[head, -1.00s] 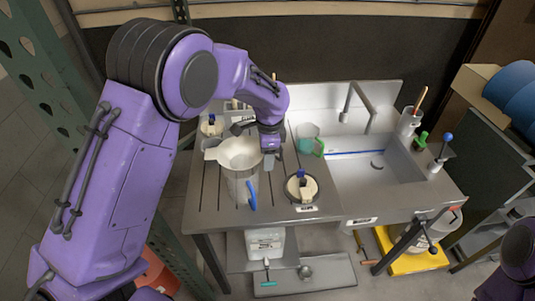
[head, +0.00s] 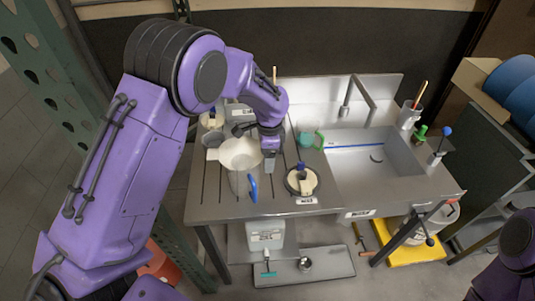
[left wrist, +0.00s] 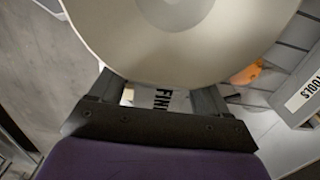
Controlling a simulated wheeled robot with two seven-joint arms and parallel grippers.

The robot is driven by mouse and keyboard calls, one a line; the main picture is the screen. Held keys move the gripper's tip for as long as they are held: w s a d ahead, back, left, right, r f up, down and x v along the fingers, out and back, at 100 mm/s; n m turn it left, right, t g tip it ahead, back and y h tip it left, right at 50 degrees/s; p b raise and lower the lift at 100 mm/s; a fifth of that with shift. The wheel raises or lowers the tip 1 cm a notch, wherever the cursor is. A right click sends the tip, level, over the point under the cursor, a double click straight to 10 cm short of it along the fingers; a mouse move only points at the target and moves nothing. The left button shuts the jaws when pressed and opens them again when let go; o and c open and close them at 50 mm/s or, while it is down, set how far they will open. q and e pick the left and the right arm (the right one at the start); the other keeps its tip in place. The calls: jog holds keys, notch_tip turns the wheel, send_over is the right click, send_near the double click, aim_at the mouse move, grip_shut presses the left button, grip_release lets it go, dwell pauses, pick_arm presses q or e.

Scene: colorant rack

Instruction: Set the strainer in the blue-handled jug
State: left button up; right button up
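The strainer (head: 240,153) is a cream, wide-rimmed bowl, seen in the head view over the mouth of the clear jug (head: 238,182) with the blue handle (head: 253,188). I cannot tell whether its rim rests on the jug or hangs just above it. My left gripper (head: 270,166) points down at the strainer's right side. My right gripper is out of view.
A round white-lidded container (head: 302,180) stands right of the jug. A grey cup (head: 212,140) is behind to the left, and a green-handled jug (head: 308,138) is near the sink (head: 370,165). A box labelled TOOLS (left wrist: 305,90) shows in the wrist view.

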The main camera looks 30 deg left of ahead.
pick_arm(q)
notch_tip(320, 180, up, 13)
jog(key=b, duration=0.3)
jog(key=shift+d+r, duration=0.15)
jog(key=shift+d, duration=0.05)
